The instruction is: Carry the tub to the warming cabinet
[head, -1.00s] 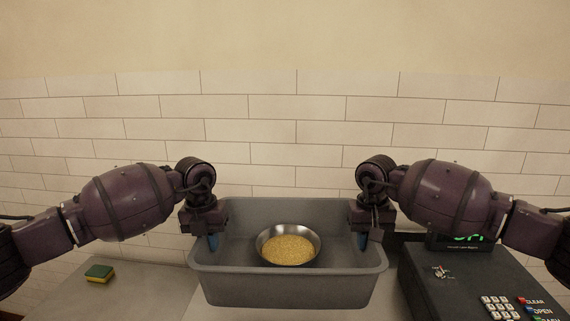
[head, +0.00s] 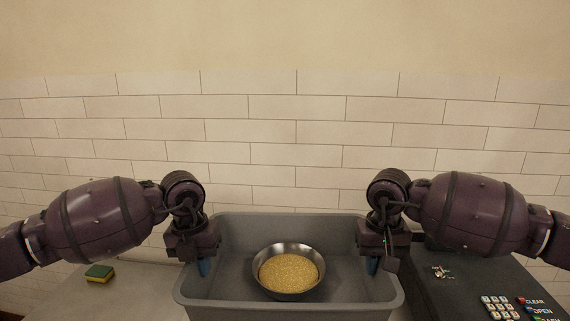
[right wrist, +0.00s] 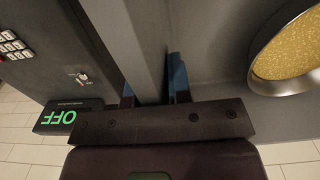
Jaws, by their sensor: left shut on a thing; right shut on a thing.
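The grey tub (head: 290,222) is in the middle of the head view, between my two arms. A metal bowl (head: 259,287) of golden grains sits inside it; the bowl also shows at the right of the right wrist view (right wrist: 285,87). My left gripper (head: 204,266) is shut on the tub's left wall. My right gripper (head: 372,264) is shut on the tub's right wall; in the right wrist view its blue fingers (right wrist: 153,82) lie on both sides of the wall. The tub looks level. Its underside is hidden. I cannot identify a warming cabinet.
A dark console (head: 465,285) with keys and an OPEN label stands close to the tub's right. Its green OFF display (right wrist: 57,117) shows in the right wrist view. A green and yellow sponge (head: 99,273) lies on the pale counter (head: 130,290) at left. A tiled wall is behind.

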